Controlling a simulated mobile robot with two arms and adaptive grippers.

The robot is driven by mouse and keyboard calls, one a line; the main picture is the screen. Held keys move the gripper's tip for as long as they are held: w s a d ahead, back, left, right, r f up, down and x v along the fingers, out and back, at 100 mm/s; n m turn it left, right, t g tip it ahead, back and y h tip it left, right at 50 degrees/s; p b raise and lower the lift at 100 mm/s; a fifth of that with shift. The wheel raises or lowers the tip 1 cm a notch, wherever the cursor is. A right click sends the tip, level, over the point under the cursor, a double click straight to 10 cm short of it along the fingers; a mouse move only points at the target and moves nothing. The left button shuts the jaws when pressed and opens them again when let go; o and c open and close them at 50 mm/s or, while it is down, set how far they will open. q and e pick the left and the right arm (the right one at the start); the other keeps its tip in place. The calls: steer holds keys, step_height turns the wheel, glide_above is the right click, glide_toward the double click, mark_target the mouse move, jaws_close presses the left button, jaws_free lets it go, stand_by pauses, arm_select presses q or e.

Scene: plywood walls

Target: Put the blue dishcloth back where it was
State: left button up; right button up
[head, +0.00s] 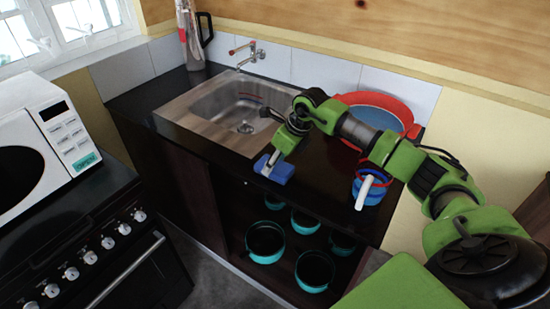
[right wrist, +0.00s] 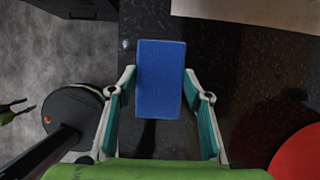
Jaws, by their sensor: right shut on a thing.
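The blue dishcloth (head: 277,172) is a small flat rectangular block at the front edge of the black counter, below the sink in the head view. My right gripper (head: 270,163) points down onto it. In the right wrist view the dishcloth (right wrist: 160,80) sits between the two fingertips, which close on its long sides. A dark shadow shows beneath it; I cannot tell whether it touches the counter.
The steel sink (head: 185,108) lies behind the dishcloth. Several teal pots (head: 265,240) are on the shelf below. A white microwave (head: 40,135) stands at left.

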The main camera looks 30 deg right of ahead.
steer(key=shift+f, duration=0.1)
steer(key=shift+f, duration=0.15)
steer(key=o, duration=1.1)
steer(key=shift+c, duration=0.2)
steer(key=shift+r, duration=0.25)
steer(key=shift+d+r, duration=0.1)
steer(key=shift+r, duration=0.15)
steer(key=b+v, duration=0.2)
steer(key=v, duration=0.9)
steer(key=shift+s+b, duration=0.25)
steer(key=shift+b, duration=0.1)
steer(key=shift+r, duration=0.1)
